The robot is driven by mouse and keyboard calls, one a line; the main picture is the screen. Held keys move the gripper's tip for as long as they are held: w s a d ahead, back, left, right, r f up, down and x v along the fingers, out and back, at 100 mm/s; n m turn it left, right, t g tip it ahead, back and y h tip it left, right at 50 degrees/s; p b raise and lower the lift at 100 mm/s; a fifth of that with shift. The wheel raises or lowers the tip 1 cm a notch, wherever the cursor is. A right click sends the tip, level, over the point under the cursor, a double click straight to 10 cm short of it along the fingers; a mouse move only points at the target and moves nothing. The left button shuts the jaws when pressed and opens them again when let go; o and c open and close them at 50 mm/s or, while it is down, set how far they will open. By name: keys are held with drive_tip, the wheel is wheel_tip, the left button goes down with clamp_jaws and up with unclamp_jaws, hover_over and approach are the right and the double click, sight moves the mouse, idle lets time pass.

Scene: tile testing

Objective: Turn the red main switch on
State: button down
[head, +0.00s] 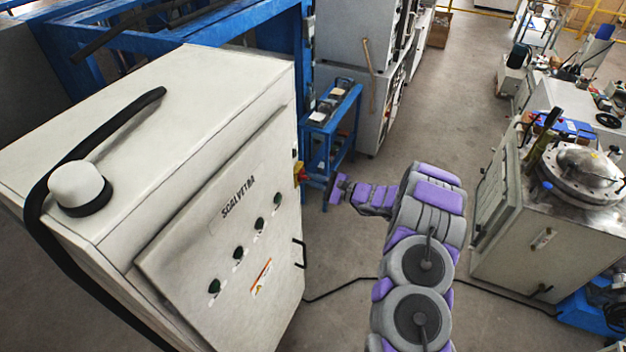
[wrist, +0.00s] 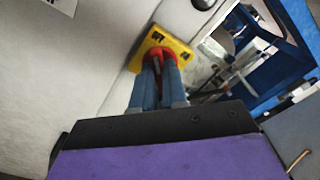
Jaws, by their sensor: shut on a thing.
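The red main switch (head: 299,170) sits on a yellow plate on the right edge of the light grey cabinet (head: 215,240). In the wrist view the red switch (wrist: 154,54) shows on its yellow plate (wrist: 181,48), partly covered by my fingers. My gripper (wrist: 158,68) has its two blue-grey fingers close together at the switch, shut on its red handle. In the head view my gripper (head: 335,190) reaches left toward the cabinet edge, its fingertips hard to make out. I cannot tell the handle's exact angle.
A blue bench (head: 330,125) stands just behind my gripper. A cable (head: 345,288) runs on the floor below my arm. A machine with a round metal lid (head: 583,170) stands at the right. The floor beyond my arm is clear.

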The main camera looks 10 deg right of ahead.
drive_tip(key=shift+m, duration=0.4)
drive_tip(key=m, duration=0.8)
drive_tip(key=m+p, duration=0.1)
drive_tip(key=m, duration=0.8)
drive_tip(key=shift+w+d+r, duration=0.1)
drive_tip(key=shift+w+r, duration=0.05)
drive_tip(key=shift+r, duration=0.05)
idle(0.5)
drive_tip(key=c, duration=1.2)
unclamp_jaws()
drive_tip(key=shift+w+f, duration=0.15)
drive_tip(key=shift+f, duration=0.05)
drive_tip(key=shift+c, duration=0.2)
drive_tip(key=shift+o, duration=0.4)
drive_tip(key=shift+s+d, duration=0.1)
drive_tip(key=shift+s, duration=0.1)
